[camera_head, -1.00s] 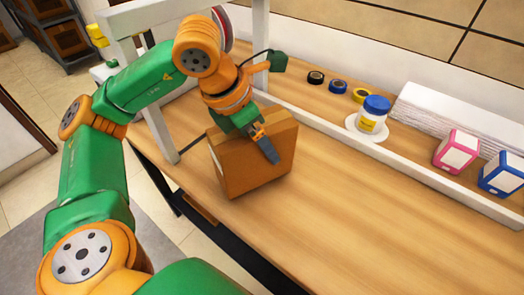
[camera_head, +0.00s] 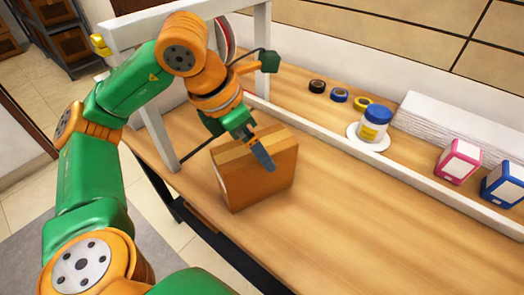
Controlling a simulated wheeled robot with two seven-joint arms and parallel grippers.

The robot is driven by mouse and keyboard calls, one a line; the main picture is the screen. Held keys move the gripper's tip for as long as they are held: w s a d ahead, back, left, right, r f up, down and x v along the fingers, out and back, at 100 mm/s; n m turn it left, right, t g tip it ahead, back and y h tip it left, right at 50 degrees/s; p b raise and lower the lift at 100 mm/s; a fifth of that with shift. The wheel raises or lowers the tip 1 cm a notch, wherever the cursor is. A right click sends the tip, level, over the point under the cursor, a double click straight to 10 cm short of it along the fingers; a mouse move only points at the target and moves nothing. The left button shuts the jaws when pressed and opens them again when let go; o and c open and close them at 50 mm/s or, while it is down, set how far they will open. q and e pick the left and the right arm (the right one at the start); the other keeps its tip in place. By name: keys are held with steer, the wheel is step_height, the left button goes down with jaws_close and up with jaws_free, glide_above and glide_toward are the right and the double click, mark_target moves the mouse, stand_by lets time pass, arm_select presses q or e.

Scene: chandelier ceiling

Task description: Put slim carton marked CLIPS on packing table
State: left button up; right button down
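A brown cardboard carton (camera_head: 262,183) stands upright on the wooden packing table (camera_head: 370,220), near its left end. No CLIPS marking can be read on the sides I see. My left gripper (camera_head: 256,150) is at the carton's top. One grey finger overlaps the top edge and near face; the other finger is hidden, so whether it grips the carton is unclear. My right gripper is out of view.
A white frame post (camera_head: 160,135) stands left of the carton. The table's middle is clear.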

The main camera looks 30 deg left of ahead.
arm_select(q)
steer(key=p+v, duration=0.1)
steer(key=v, duration=0.6)
steer(key=shift+s+r, duration=0.15)
steer(key=shift+r, duration=0.05)
